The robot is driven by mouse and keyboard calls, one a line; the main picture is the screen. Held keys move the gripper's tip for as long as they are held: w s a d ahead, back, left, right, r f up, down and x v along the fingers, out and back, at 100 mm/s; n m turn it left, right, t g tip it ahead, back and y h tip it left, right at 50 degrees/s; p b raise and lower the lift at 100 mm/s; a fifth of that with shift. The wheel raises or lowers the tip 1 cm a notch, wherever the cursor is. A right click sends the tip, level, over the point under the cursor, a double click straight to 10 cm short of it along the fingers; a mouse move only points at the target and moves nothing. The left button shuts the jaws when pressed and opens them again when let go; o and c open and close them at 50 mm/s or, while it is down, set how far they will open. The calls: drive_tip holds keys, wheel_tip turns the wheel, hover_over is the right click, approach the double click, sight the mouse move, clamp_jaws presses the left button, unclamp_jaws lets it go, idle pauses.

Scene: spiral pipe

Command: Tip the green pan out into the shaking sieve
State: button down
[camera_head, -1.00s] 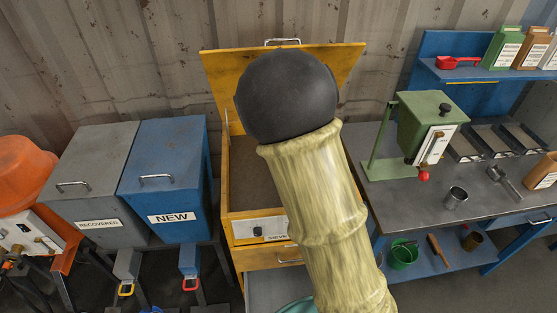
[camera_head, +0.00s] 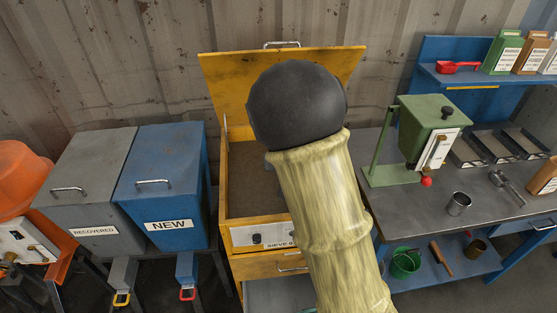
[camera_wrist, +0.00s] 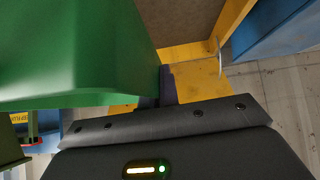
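The green pan (camera_wrist: 75,50) fills the upper left of the wrist view, very close. My gripper (camera_wrist: 161,88) shows as a dark body below it, with one dark finger against the pan's edge. It appears shut on the pan; the other finger is hidden. The sieve (camera_head: 222,185) is a yellow box with its lid raised and a brown bed inside, in the middle of the head view. Its yellow frame (camera_wrist: 200,50) lies beyond the pan in the wrist view. My arm hides the gripper, the pan and the sieve's right part in the head view. The pan's contents are not visible.
Grey RECOVERED (camera_head: 88,190) and blue NEW (camera_head: 165,185) bins stand left of the sieve. A bench (camera_head: 410,215) on the right carries a green hopper machine (camera_head: 425,130), a metal cup (camera_head: 458,203) and trays. A green bucket (camera_head: 405,264) is on its lower shelf.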

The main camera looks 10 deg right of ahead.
drive_tip(key=shift+d+f+m+y+b, duration=0.1)
drive_tip(key=shift+d+f+y, duration=0.15)
drive_tip(key=shift+f, duration=0.3)
drive_tip(key=shift+d+f+m+y+b, duration=0.1)
drive_tip(key=shift+d+f+y+b, duration=0.1)
drive_tip(key=shift+f, duration=0.4)
drive_tip(key=shift+d+f+m+y+b, duration=0.1)
drive_tip(key=shift+d+f+y, duration=0.15)
drive_tip(key=shift+f, duration=0.3)
drive_tip(key=shift+w+r+p, duration=0.1)
drive_tip(key=shift+r+p, duration=0.4)
drive_tip(key=shift+p, duration=0.3)
drive_tip(key=shift+d+r+p, duration=0.1)
drive_tip(key=shift+r+p, duration=0.05)
drive_tip(key=shift+p, duration=0.2)
drive_tip(key=shift+r+m+y+p, duration=0.2)
drive_tip(key=shift+m+y+p, duration=0.1)
drive_tip(key=shift+y+p, duration=0.1)
drive_tip(key=shift+r, duration=0.1)
drive_tip(key=shift+r+p, duration=0.2)
drive_tip(key=shift+p, duration=0.3)
